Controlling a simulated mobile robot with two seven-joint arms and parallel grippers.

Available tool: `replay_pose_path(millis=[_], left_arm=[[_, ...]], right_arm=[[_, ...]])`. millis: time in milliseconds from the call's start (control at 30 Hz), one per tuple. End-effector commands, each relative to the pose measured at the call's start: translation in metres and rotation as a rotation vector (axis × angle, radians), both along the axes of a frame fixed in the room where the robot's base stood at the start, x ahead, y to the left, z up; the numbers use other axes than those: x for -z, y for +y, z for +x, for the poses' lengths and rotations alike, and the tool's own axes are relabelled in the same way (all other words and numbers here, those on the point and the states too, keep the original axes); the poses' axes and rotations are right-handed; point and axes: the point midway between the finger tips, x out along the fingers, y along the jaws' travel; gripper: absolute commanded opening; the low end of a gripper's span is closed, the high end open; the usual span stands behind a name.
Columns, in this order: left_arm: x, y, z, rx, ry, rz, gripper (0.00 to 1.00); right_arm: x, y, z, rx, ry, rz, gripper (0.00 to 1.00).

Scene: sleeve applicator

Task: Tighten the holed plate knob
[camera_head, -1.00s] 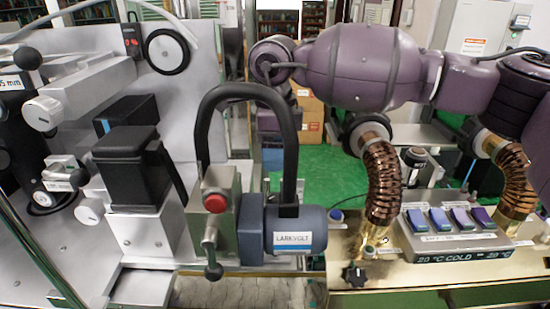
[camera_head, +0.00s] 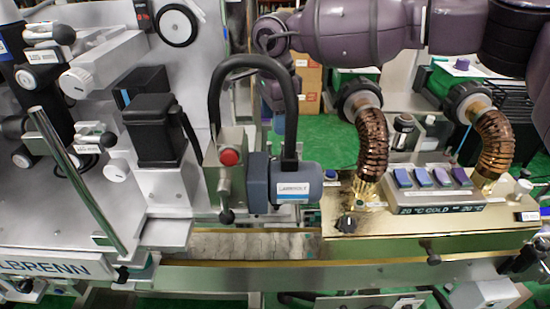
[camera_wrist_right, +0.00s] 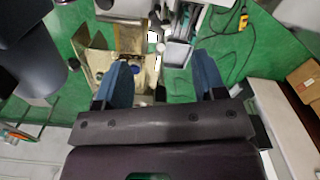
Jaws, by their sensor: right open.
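I cannot tell for sure which part is the holed plate knob. Several dark knobs show in the head view. A black lobed knob (camera_head: 346,224) sits on top of the brass-coloured box (camera_head: 390,248). A small black knob (camera_head: 432,257) is on that box's front side, and another (camera_head: 124,274) is at the lower left near the rail. My right gripper (camera_wrist_right: 163,78) is open and empty in the wrist view, its blue fingers apart above the green floor. In the head view it hangs behind the black hose, partly hidden. My left gripper is not in view.
The grey motor (camera_head: 292,184) and arched black hose (camera_head: 215,105) stand between my right gripper and the front rail (camera_head: 225,277). Two copper bellows hoses (camera_head: 373,145) rise from the brass box. A slanted metal bar (camera_head: 75,180) stands at left. Green floor (camera_head: 320,131) lies open behind.

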Motion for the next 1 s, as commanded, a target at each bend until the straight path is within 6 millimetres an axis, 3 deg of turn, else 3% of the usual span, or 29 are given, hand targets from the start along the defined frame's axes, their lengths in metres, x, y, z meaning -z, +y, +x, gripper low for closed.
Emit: replay_pose_path(millis=[233,700,1000], left_arm=[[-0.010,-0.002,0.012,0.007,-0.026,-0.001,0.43],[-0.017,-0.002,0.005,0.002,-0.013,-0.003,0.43],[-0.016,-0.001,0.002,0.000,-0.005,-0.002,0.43]], right_arm=[[0.012,0.001,0.000,-0.037,0.000,0.003,0.64],[0.086,0.001,-0.001,-0.035,0.000,0.003,0.64],[0.107,0.001,0.000,-0.034,-0.001,0.004,0.64]])
